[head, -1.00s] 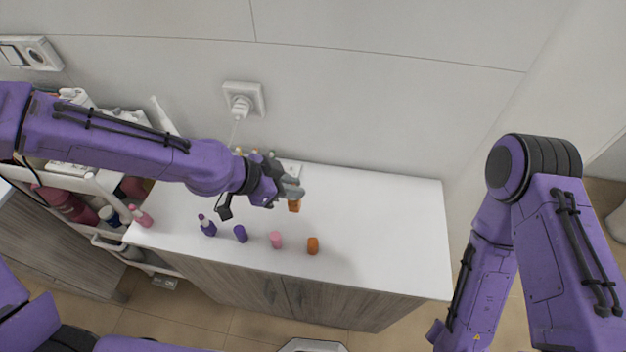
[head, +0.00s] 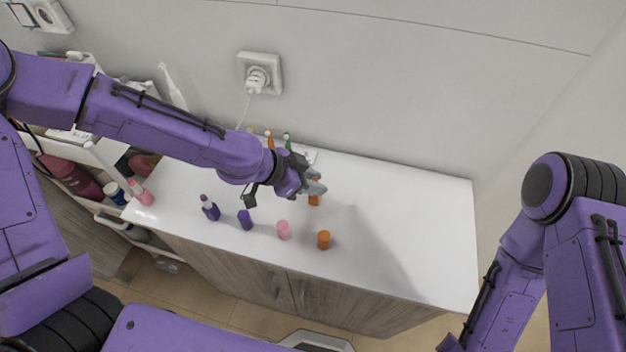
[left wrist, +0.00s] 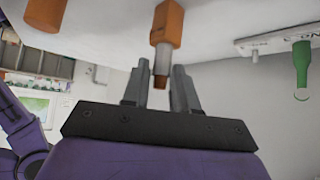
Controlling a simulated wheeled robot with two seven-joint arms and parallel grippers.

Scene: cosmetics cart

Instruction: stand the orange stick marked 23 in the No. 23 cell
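An orange stick (head: 314,200) with a square orange base stands on the white counter, partly hidden behind my left gripper (head: 316,186). In the left wrist view the stick (left wrist: 166,25) shows its orange base, silver collar and brownish-orange tip. My left gripper's fingers (left wrist: 160,88) are apart, one on each side of the tip, with visible gaps. The number on the stick is not readable. A white rack (head: 309,155) stands at the back of the counter behind my left gripper, and its end shows in the left wrist view (left wrist: 283,38). My right gripper is out of view.
An orange cap (head: 323,240), pink cap (head: 283,230), purple cap (head: 245,220) and purple bottle (head: 209,208) stand along the front. Green (head: 287,141) and orange (head: 269,139) items are at the rack. A crowded cart (head: 85,175) is left. The counter's right side is clear.

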